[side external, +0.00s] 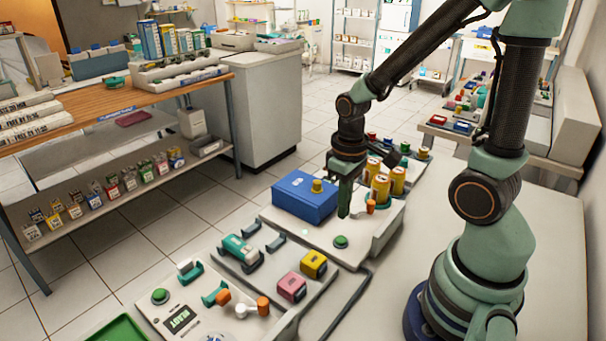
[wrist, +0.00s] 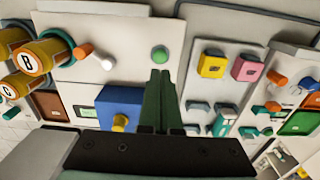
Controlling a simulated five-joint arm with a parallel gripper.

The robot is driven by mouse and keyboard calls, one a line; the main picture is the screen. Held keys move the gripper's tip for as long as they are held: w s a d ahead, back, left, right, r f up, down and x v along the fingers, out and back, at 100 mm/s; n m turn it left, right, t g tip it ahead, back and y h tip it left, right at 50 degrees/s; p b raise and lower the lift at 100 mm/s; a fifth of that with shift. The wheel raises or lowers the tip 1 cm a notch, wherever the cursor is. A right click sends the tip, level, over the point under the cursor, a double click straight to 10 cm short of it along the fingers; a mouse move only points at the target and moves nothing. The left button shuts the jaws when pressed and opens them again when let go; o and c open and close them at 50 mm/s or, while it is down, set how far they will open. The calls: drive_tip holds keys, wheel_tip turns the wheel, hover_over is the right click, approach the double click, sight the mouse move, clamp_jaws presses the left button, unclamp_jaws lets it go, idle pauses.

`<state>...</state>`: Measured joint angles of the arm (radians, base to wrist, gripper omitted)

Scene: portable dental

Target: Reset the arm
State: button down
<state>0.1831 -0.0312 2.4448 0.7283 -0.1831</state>
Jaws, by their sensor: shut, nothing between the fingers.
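My gripper (side external: 345,200) is shut and empty. Its green fingers point down above the white panel, between the blue box (side external: 304,196) and a green button (side external: 341,241). In the wrist view the shut fingers (wrist: 160,78) end just below the green button (wrist: 159,54), with the blue box (wrist: 121,107) to their left. I cannot tell whether the fingertips touch the panel.
Yellow cylinders (side external: 380,187) stand right of the gripper, beside an orange knob (side external: 370,206). Yellow (side external: 314,263) and pink (side external: 291,287) blocks sit on the front panel. A teal piece (side external: 238,248) lies left of them. A wooden bench (side external: 150,100) stands at left.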

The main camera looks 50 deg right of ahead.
drive_tip(key=shift+r, duration=0.15)
drive_tip(key=a+r+t, duration=0.2)
drive_tip(key=r, duration=0.5)
drive_tip(key=w+a+r+t, duration=0.1)
drive_tip(key=a+r+t, duration=0.2)
drive_tip(key=r, duration=0.5)
drive_tip(key=shift+w+t, duration=0.25)
drive_tip(key=shift+t, duration=0.05)
idle(2.5)
